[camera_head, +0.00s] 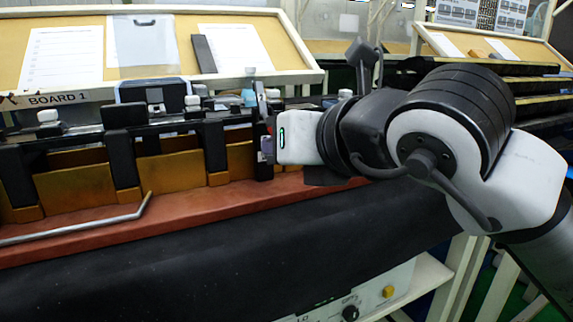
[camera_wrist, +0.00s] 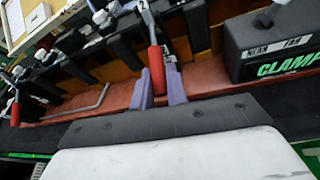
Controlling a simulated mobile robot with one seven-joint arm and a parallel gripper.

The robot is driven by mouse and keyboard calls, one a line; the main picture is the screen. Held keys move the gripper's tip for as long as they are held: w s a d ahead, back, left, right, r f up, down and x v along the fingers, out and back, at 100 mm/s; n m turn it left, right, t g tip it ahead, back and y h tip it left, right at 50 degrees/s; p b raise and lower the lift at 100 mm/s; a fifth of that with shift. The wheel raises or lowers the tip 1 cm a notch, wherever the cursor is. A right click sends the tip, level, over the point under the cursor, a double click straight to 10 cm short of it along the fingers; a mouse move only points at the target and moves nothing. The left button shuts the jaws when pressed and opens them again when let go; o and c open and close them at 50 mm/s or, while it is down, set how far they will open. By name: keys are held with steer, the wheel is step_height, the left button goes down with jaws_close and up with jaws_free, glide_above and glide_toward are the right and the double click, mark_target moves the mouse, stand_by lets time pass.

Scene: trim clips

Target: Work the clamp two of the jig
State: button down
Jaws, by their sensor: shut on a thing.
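Clamp two (camera_wrist: 146,16), with a white tag marked 2, stands at the top middle of the wrist view. Its red handle (camera_wrist: 157,62) hangs down from it, close to upright in that picture. My gripper (camera_wrist: 159,82) has one purple finger on each side of the handle's lower part and is shut on it. In the head view my gripper (camera_head: 267,150) is at the right part of the jig, and my wrist hides most of the clamp. The jig (camera_head: 85,180) is a long dark frame with amber blocks on a red-brown base.
A black box marked CLAMP (camera_wrist: 270,42) is close on the right. A bent metal rod (camera_head: 80,230) lies along the jig's front. A sloped board (camera_head: 95,97) with papers rises behind.

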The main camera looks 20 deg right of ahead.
steer(key=shift+t+b, duration=0.3)
steer(key=c, duration=1.4)
jaws_free()
steer(key=shift+f, duration=0.1)
